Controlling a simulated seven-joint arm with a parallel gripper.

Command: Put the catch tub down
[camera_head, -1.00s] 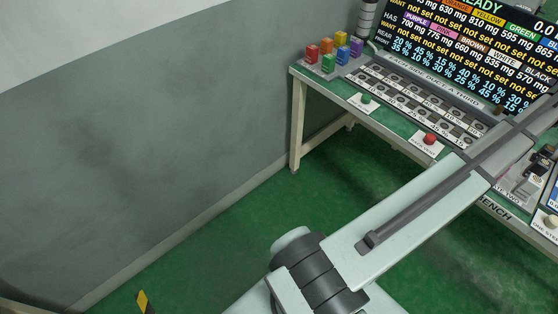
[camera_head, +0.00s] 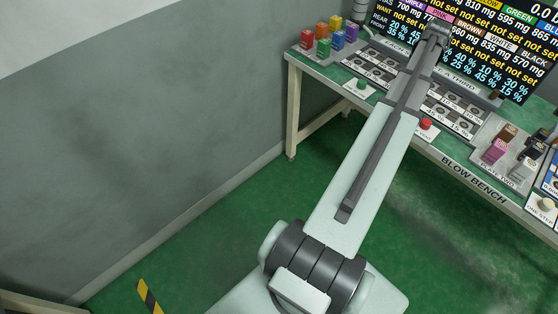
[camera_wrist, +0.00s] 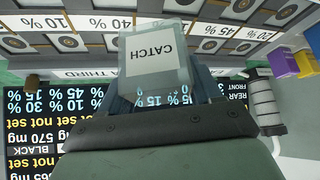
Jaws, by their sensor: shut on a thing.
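The catch tub (camera_wrist: 155,72) is pale and partly see-through, with a CATCH label that reads upside down in the wrist view. My gripper (camera_wrist: 163,95) is shut on it, with a dark finger at either side of its near part. The tub hangs in front of the bench's panel of round ports and the display. Whether its base touches anything cannot be told. In the head view my arm reaches over the bench, and the tub and fingers are not visible there.
The blow bench (camera_head: 291,110) carries rows of ports with percentage labels (camera_wrist: 129,20). Coloured blocks (camera_head: 322,42) stand at its left end and more (camera_head: 497,150) at the right. A green button (camera_head: 361,84) and a red button (camera_head: 426,124) sit along the front. The display (camera_wrist: 30,125) stands behind.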

